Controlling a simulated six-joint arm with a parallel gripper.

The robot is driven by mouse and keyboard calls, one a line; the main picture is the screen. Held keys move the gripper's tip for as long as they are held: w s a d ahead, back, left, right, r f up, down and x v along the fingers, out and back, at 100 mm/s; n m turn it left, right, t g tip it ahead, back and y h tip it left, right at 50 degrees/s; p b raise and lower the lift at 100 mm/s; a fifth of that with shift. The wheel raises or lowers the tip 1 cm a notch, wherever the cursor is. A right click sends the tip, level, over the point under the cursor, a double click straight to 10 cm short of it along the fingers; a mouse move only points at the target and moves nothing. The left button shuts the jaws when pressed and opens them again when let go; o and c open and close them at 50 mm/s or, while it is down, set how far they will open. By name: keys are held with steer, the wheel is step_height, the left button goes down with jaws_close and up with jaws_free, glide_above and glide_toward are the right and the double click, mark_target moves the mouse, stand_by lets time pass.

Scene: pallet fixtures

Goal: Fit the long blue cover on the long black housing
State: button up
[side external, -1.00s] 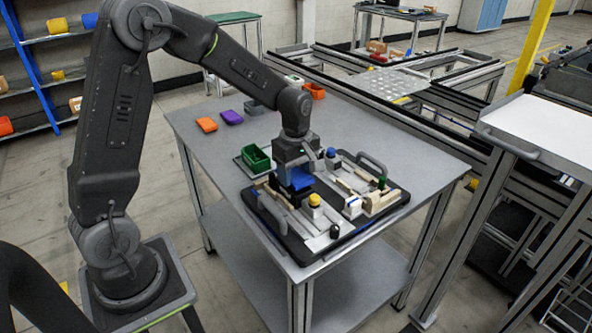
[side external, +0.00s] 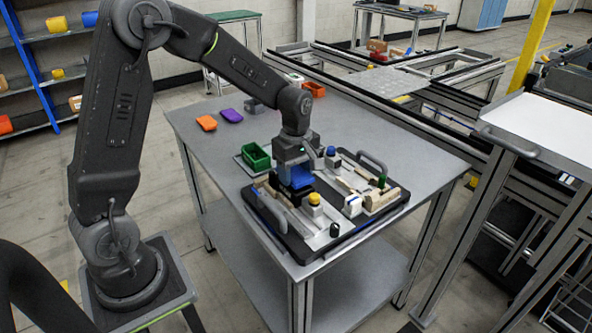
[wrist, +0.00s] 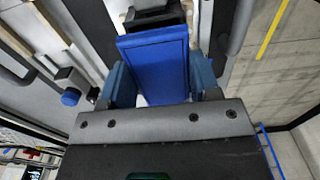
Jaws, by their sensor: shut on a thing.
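The long blue cover (wrist: 157,65) lies between the two fingers of my gripper (wrist: 161,80) in the wrist view. My gripper is shut on it. In the side external view the blue cover (side external: 294,178) shows under my gripper, above the pallet's left part. A black block, apparently the long black housing (side external: 298,194), is just below the cover. In the wrist view a black piece (wrist: 155,18) shows past the cover's far end. The cover hides most of what is under it, so I cannot tell whether the two touch.
The pallet (side external: 300,258) has grey handles and carries wooden blocks (side external: 383,200), a yellow-topped part (side external: 314,199) and a blue-topped part (side external: 331,152). A green bin (side external: 257,157) stands behind left. Orange (side external: 207,122) and purple (side external: 231,115) pieces lie farther back. The table's left part is clear.

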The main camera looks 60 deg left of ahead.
mark_target(296, 173)
steer(key=shift+f, duration=0.75)
stand_by(0.3)
steer(key=o, duration=1)
step_height(296, 173, up, 14)
steer(key=shift+f, duration=0.1)
stand_by(0.3)
